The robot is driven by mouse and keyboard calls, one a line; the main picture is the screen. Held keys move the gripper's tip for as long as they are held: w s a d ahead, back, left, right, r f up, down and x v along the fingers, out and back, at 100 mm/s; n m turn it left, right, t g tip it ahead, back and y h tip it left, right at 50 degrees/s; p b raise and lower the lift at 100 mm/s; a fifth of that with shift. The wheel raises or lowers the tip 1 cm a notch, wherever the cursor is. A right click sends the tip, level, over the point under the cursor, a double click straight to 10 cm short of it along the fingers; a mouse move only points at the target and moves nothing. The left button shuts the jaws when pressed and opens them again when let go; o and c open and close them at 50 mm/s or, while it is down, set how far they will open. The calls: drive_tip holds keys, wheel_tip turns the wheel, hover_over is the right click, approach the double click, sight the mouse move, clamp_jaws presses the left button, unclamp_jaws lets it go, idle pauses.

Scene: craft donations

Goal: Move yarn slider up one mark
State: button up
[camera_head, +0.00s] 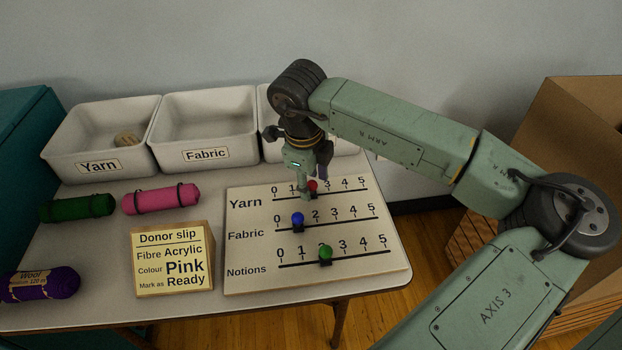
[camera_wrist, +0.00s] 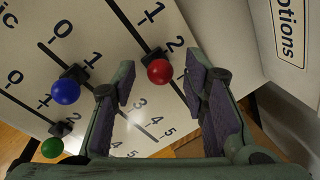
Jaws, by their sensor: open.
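The yarn slider's red knob (camera_head: 312,186) stands at about mark 2 on the top track of the slider board (camera_head: 246,280). In the wrist view the red knob (camera_wrist: 159,71) shows near the middle, beside a printed 2. My gripper (camera_head: 305,190) hangs over the yarn track beside the red knob and hides part of the track in the head view. Its fingers (camera_wrist: 158,88) are open and empty, one on each side of the knob's line in the wrist view; I cannot tell whether the knob is between their tips.
The fabric slider's blue knob (camera_head: 297,218) is at about mark 1, close below my gripper. The notions slider's green knob (camera_head: 325,252) is at about mark 2. A donor slip (camera_head: 172,260) stands left of the board. Bins (camera_head: 205,125) line the table's back.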

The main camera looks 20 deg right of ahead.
wheel_tip(320, 180, up, 12)
drive_tip(key=s+a, duration=0.1)
drive_tip(key=shift+s+a, duration=0.3)
drive_tip(key=shift+a, duration=0.1)
drive_tip(key=shift+f, duration=0.15)
idle(0.3)
